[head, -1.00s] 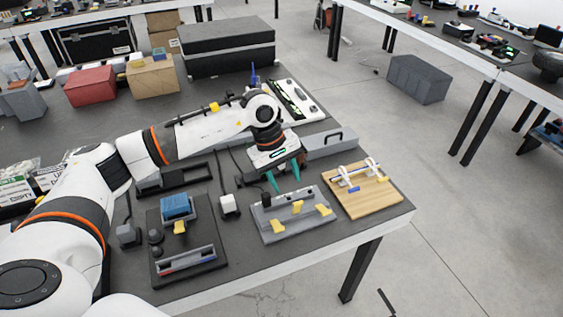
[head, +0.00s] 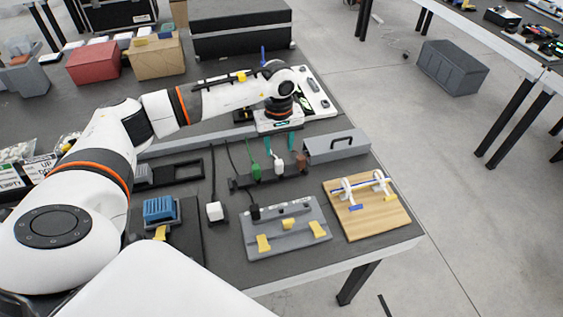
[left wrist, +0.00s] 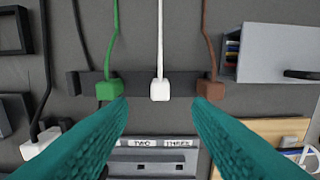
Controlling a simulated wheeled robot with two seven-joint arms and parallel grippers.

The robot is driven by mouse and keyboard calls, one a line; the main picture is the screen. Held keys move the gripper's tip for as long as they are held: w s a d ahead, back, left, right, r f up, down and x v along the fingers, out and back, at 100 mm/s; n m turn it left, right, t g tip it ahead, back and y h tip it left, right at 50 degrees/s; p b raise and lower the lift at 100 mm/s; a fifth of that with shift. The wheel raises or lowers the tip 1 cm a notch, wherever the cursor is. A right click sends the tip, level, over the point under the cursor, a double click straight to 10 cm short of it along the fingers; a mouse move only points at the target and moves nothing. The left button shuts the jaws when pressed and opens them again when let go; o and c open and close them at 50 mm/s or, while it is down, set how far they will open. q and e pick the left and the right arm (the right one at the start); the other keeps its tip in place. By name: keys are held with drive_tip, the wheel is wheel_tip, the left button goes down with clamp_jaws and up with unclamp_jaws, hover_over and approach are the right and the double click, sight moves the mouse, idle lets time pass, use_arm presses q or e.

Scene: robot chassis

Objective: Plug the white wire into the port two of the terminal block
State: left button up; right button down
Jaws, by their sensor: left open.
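The white wire (left wrist: 160,40) ends in a white plug (left wrist: 160,90) at the dark holder bar (left wrist: 135,84), between a green plug (left wrist: 109,90) and a brown plug (left wrist: 212,90). The white plug also shows in the head view (head: 279,167). My left gripper (head: 279,141) is open and empty, its teal fingers pointing down behind the plug row; in the left wrist view its fingers (left wrist: 160,105) spread either side of the white plug, not touching it. The grey terminal block (head: 270,239) lies nearer, with labels including TWO and THREE; its ports are not clear. My right gripper is out of view.
A black plug (head: 254,212) stands at the terminal block's left end. A white plug on a black cable (head: 214,211) is to its left. A grey box (head: 337,147) and a wooden board (head: 368,218) stand to the right, near the table edge.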

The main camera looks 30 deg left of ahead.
sight(279, 161)
use_arm(q)
wheel_tip(279, 161, down, 2)
drive_tip(key=shift+s+f, duration=0.1)
drive_tip(key=shift+s, duration=0.05)
drive_tip(key=shift+f, duration=0.25)
drive_tip(key=shift+f+p, duration=0.35)
drive_tip(key=shift+p, duration=0.05)
wheel_tip(279, 161, down, 4)
drive_tip(key=shift+r+p, duration=0.2)
drive_tip(key=shift+p, duration=0.35)
drive_tip(key=shift+w+a+f, duration=0.1)
drive_tip(key=shift+w+f, duration=0.1)
drive_tip(key=shift+f, duration=0.25)
drive_tip(key=shift+c, duration=0.2)
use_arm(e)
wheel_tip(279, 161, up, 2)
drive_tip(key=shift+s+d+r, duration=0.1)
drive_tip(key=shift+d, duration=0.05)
use_arm(q)
clamp_jaws()
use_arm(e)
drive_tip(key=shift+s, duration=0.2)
use_arm(q)
drive_tip(key=shift+r, duration=0.1)
